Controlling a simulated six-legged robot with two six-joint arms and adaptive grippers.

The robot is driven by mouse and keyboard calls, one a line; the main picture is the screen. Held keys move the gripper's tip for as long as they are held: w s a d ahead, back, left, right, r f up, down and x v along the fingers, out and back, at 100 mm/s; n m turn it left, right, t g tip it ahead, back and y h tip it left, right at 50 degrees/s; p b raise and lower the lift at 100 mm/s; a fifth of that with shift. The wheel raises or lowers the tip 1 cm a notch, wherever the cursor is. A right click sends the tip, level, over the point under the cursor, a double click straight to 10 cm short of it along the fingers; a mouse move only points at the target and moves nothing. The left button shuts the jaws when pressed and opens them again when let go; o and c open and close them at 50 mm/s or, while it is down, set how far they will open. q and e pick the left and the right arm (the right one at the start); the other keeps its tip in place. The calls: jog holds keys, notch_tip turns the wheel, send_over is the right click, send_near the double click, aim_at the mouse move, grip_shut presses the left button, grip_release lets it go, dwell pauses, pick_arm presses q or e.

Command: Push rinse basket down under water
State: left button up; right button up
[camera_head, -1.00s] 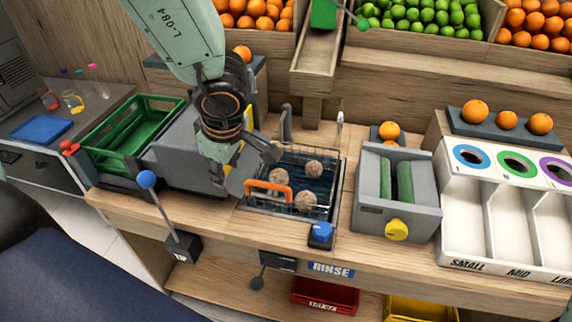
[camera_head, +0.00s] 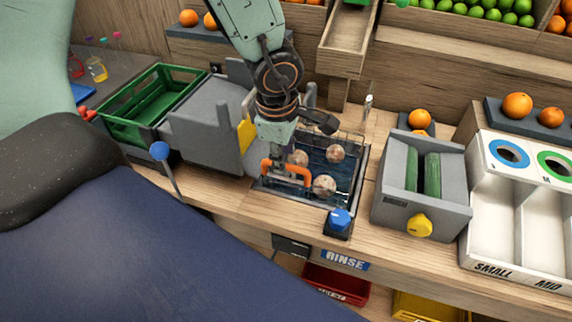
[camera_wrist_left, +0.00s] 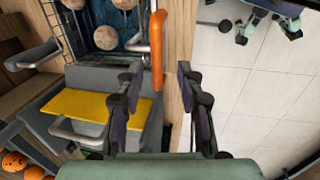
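The wire rinse basket (camera_head: 349,137) with its orange handle (camera_head: 296,177) sits in the dark water basin of the counter. Three brownish round fruits (camera_head: 324,186) are in it. My left gripper (camera_head: 277,172) points down at the left end of the handle. In the left wrist view the gripper (camera_wrist_left: 158,72) is open, with its fingers apart and the orange handle (camera_wrist_left: 157,45) showing between and beyond the fingertips. I cannot tell whether a finger touches the handle. My right gripper is not in view.
A blue knob (camera_head: 340,219) stands at the basin's front right. A grey machine with green rollers (camera_head: 423,175) is to the right, a green crate (camera_head: 150,105) to the left. A lever with a blue ball (camera_head: 159,151) rises at the front left.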

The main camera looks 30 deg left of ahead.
aim_at(288, 166)
pick_arm(q)
jog(key=f, duration=0.1)
jog(key=w+f, duration=0.1)
jog(key=f+b, duration=0.1)
jog(key=shift+w+d, duration=0.1)
jog(key=shift+w, duration=0.25)
jog(key=shift+s+r, duration=0.15)
jog(key=shift+s, duration=0.5)
jog(key=shift+w, duration=0.25)
jog(key=shift+c, duration=0.3)
jog(key=shift+w+f, duration=0.3)
jog(key=shift+w, duration=0.1)
jog(key=c, duration=0.3)
jog(key=shift+s+r, duration=0.2)
jog(key=shift+s, duration=0.15)
grip_shut()
